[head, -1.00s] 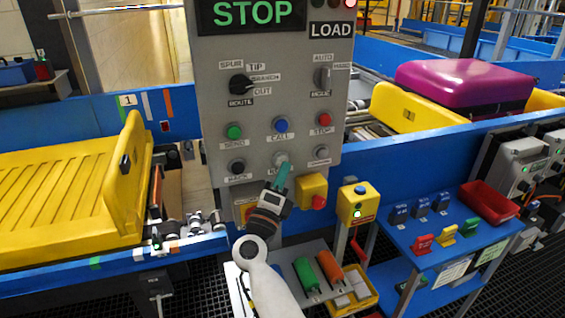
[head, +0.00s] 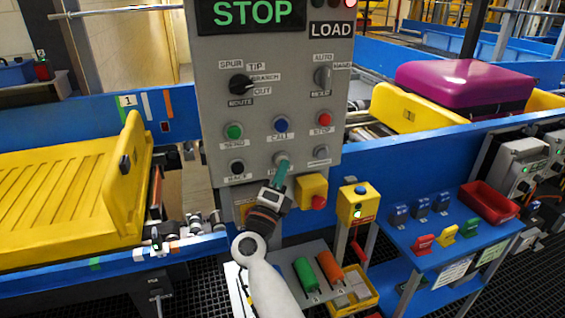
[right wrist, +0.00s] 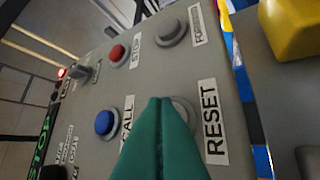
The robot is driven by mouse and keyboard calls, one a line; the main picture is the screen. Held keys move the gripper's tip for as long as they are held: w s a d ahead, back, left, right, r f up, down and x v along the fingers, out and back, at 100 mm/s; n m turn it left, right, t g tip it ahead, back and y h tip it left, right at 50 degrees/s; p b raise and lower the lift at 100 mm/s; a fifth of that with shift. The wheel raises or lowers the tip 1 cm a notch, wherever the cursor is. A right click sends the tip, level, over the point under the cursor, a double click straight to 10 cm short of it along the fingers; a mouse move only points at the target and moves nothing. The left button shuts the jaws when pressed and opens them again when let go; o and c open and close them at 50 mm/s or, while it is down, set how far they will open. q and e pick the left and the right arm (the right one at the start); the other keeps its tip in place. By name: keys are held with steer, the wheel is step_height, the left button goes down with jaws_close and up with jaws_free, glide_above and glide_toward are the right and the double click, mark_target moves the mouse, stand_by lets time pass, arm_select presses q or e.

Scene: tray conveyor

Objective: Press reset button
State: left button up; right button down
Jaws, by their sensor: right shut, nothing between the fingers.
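The grey reset button (right wrist: 182,106) sits beside its RESET label (right wrist: 211,121) in the right wrist view, partly hidden behind my fingers. In the head view the reset button (head: 281,158) is in the lower middle of the grey control panel (head: 215,100). My right gripper (head: 279,171) is shut and empty, its green fingers pointing up at the panel just below that button. In the right wrist view the shut fingertips (right wrist: 160,102) overlap the button's edge; I cannot tell whether they touch it. My left gripper is not in view.
The blue call button (right wrist: 106,122) and red stop button (right wrist: 118,53) are close by on the panel. A yellow box with a red button (head: 312,190) juts out just right of my gripper. A yellow tray (head: 60,190) lies left.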

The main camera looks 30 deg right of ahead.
steer(key=shift+w, duration=0.2)
steer(key=shift+s, duration=0.1)
stand_by(0.4)
steer(key=shift+s+a+p, duration=0.2)
steer(key=shift+s+p, duration=0.1)
steer(key=shift+s, duration=0.5)
steer(key=shift+s+a+p, duration=0.2)
steer(key=shift+s, duration=0.6)
steer(key=shift+s+a+p, duration=0.15)
steer(key=shift+s+p, duration=0.1)
steer(key=shift+s, duration=0.55)
steer(key=shift+s+a+p, duration=0.2)
steer(key=shift+s, duration=0.6)
